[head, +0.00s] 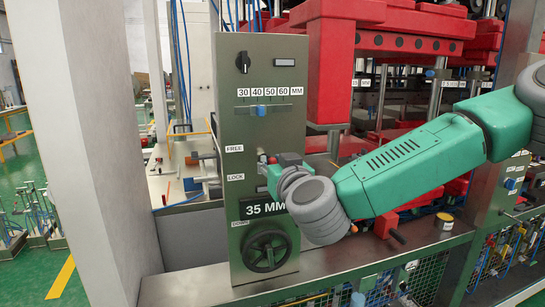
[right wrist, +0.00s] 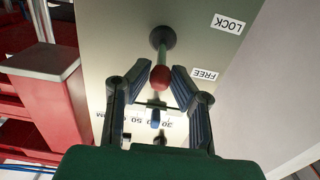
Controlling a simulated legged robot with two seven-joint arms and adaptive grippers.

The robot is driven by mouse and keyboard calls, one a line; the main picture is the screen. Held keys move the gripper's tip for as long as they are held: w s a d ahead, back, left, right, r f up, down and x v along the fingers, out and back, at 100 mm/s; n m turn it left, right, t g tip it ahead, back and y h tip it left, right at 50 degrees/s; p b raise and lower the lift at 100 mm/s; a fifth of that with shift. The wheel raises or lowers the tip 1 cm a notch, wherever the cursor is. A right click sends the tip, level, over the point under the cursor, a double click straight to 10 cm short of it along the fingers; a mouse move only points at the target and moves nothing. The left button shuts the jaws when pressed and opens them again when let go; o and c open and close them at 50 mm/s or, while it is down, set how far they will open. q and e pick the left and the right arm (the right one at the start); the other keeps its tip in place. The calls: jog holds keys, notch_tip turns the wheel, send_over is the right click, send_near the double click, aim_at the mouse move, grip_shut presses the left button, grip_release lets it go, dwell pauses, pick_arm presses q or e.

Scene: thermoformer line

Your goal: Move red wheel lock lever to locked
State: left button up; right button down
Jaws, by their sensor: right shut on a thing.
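My right gripper (right wrist: 158,82) is shut on the lever, one finger on each side of the knob. In the head view my right arm comes in from the right, and the gripper (head: 273,168) mostly hides the lever. My left gripper is not in view.
The grey control panel (head: 237,120) carries a blue slider (head: 261,110), a 35 MM display (head: 263,208) and a black handwheel (head: 267,248) below the gripper. Red press frames (head: 330,60) stand behind. A pale column (head: 90,150) rises at left.

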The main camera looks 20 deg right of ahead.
jog(key=shift+f, duration=0.3)
jog(key=shift+s+f+b, duration=0.15)
jog(key=shift+f+b, duration=0.4)
jog(key=shift+f, duration=0.45)
jog(key=shift+w+f+b, duration=0.2)
jog(key=shift+f+b, duration=0.35)
jog(key=shift+f, duration=0.3)
